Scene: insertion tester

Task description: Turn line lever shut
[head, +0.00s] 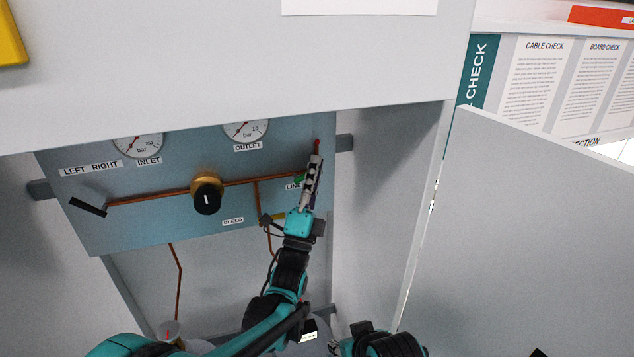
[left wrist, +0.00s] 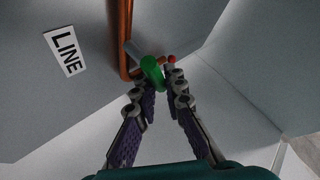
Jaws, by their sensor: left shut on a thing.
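The line lever shows as a green part (left wrist: 152,70) at the end of the copper pipe, beside the LINE label (left wrist: 65,52). A green bit of it (head: 299,180) shows in the head view at the right side of the blue panel. My left gripper (head: 315,160) reaches up to it from below. In the left wrist view the fingers of my left gripper (left wrist: 160,88) are shut around the lever, which partly hides behind the fingertips. A small red tip (left wrist: 171,59) shows just beyond the fingertips. My right gripper is not visible; only part of my right arm shows.
The blue panel (head: 140,225) sits recessed in a grey cabinet, with a black knob (head: 207,197), gauges, a black lever (head: 88,207) at left and a yellow part (head: 278,216) near the BLEED label (head: 233,221). The cabinet's right wall (head: 390,170) stands close to my left gripper.

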